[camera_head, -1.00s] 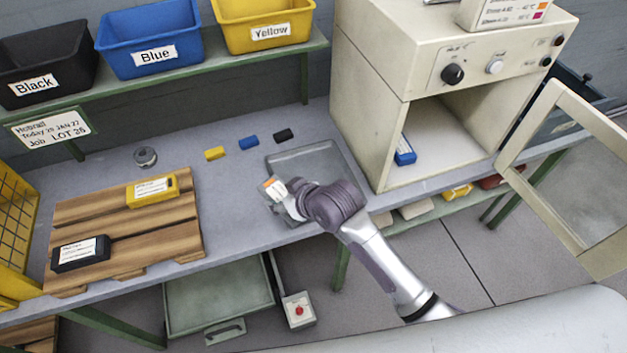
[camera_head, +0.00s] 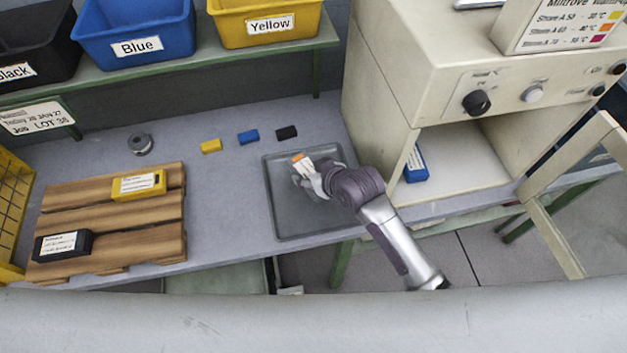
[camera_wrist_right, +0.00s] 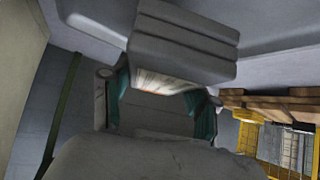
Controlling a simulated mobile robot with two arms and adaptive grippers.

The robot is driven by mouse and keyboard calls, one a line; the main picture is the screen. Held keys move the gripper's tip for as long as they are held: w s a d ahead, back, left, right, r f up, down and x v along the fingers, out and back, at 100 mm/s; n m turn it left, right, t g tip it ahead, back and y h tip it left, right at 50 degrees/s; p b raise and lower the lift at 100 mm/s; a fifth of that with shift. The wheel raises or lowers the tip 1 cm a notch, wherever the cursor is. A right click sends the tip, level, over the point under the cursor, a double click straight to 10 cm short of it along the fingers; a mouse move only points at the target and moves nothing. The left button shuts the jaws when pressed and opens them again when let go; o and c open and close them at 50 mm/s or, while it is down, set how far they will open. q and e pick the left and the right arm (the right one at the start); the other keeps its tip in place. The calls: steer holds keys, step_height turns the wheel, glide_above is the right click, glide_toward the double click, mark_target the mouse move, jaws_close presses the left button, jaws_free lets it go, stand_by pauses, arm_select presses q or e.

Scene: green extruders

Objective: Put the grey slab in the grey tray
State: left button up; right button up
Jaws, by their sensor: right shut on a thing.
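The grey tray (camera_head: 283,222) lies on the bench, left of the beige oven. My right gripper (camera_head: 311,180) is over the tray and shut on the grey slab. In the head view the slab shows mostly as a white label with an orange end (camera_head: 302,164). In the right wrist view the grey slab (camera_wrist_right: 182,45) fills the upper middle, with grooved sides and its label partly seen between the fingers (camera_wrist_right: 160,105). I cannot tell whether the slab touches the tray floor. My left gripper is out of view.
The beige oven (camera_head: 440,75) stands open at right with a blue slab (camera_head: 415,165) inside. A wooden pallet (camera_head: 110,225) at left holds a yellow slab (camera_head: 139,185) and a black slab (camera_head: 62,246). Small yellow, blue and black blocks (camera_head: 248,138) lie behind the tray's left side.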

steer(key=shift+s+a+f, duration=0.15)
steer(key=shift+f, duration=0.55)
steer(key=f, duration=0.3)
steer(key=shift+w+d+f, duration=0.2)
steer(key=shift+f, duration=0.3)
steer(key=shift+a, duration=0.1)
steer(key=shift+f, duration=0.2)
steer(key=o, duration=1.4)
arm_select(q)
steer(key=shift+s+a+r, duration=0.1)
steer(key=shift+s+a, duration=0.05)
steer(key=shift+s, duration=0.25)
arm_select(e)
steer(key=shift+s, duration=0.1)
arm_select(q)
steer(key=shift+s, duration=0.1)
arm_select(e)
steer(key=shift+r, duration=0.15)
